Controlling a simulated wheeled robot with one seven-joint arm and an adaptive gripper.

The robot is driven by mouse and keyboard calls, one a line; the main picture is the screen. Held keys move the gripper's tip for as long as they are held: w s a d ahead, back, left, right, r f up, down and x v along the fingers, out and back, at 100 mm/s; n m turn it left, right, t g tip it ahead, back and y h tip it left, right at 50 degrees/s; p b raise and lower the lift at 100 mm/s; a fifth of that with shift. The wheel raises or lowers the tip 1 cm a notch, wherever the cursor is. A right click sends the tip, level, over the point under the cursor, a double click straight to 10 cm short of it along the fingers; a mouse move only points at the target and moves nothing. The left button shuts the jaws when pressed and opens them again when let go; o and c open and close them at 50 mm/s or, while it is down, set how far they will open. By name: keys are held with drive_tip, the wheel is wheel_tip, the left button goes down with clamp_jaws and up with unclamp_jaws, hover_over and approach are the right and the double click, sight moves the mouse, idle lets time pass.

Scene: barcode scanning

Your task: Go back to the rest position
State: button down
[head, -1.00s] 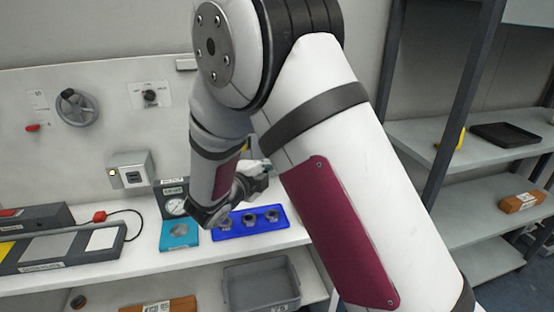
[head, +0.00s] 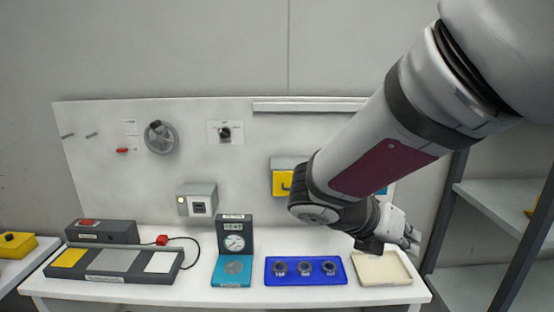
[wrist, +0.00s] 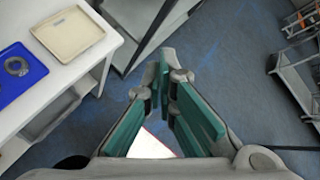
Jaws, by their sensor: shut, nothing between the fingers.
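My gripper (wrist: 163,75) is shut and empty in the wrist view, its green-lined fingers meeting above the blue-grey floor. In the head view my gripper (head: 413,240) is at the right end of the bench, just above and beside a cream tray (head: 382,281). My arm reaches across the upper right of the head view and hides part of the back panel. The cream tray also shows in the wrist view (wrist: 67,33), to the left of the fingers, and looks empty.
The white bench (head: 205,293) carries a blue tray (head: 306,280) with three metal rings, a dial gauge on a teal base (head: 232,272), and a long grey fixture (head: 113,263). Grey shelving (head: 500,205) stands to the right. Open floor (wrist: 235,75) lies below my gripper.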

drive_tip(key=s+a+r+m+t+y, duration=0.1)
drive_tip(key=s+m+y, duration=0.4)
drive_tip(key=m, duration=0.9)
drive_tip(key=s+a+r+m+t+y, duration=0.1)
drive_tip(key=s+a+r+m+y, duration=0.2)
drive_tip(key=s+m, duration=0.7)
drive_tip(key=shift+s+a+r+m+y, duration=0.4)
drive_tip(key=shift+m+y, duration=0.8)
drive_tip(key=shift+m, duration=0.7)
